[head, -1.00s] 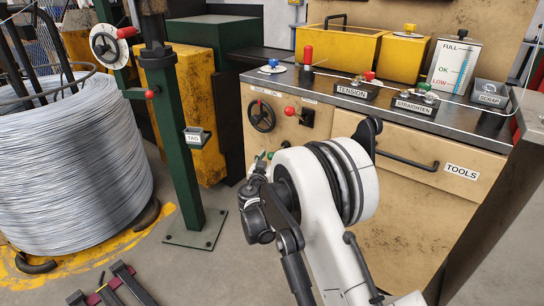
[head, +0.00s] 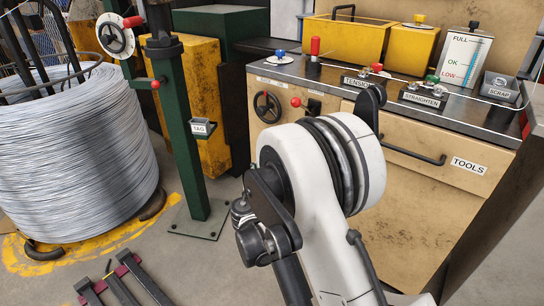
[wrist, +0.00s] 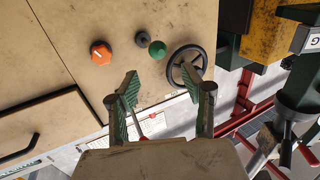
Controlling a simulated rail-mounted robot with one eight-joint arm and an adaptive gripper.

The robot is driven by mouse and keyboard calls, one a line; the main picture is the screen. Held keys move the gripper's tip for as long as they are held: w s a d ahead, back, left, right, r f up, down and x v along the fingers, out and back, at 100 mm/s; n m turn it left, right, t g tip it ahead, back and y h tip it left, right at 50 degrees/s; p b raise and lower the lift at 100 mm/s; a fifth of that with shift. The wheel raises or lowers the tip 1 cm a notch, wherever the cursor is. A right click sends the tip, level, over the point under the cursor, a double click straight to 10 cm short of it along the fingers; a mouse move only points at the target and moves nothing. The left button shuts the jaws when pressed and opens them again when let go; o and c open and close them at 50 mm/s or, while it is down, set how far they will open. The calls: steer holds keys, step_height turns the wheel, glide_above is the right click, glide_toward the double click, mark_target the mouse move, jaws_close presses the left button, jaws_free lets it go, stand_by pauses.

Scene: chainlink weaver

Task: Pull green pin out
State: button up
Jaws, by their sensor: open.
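A round green knob (wrist: 157,49), which looks like the head of the green pin, stands out from the tan cabinet front in the wrist view. Its shaft cannot be made out. My gripper (wrist: 160,83) is open, with its green-padded fingers spread and nothing between the tips. In the wrist picture the knob lies just above the gap between the fingertips, apart from them. In the head view my arm hides the gripper and the pin.
A dark knob (wrist: 141,39) sits close beside the green one, with an orange knob (wrist: 101,52) farther left. A black handwheel (wrist: 187,66) is near the right finger; it also shows in the head view (head: 267,107). A wire coil (head: 70,150) stands left.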

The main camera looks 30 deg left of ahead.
steer(key=shift+s+d, duration=0.15)
steer(key=shift+s, duration=0.8)
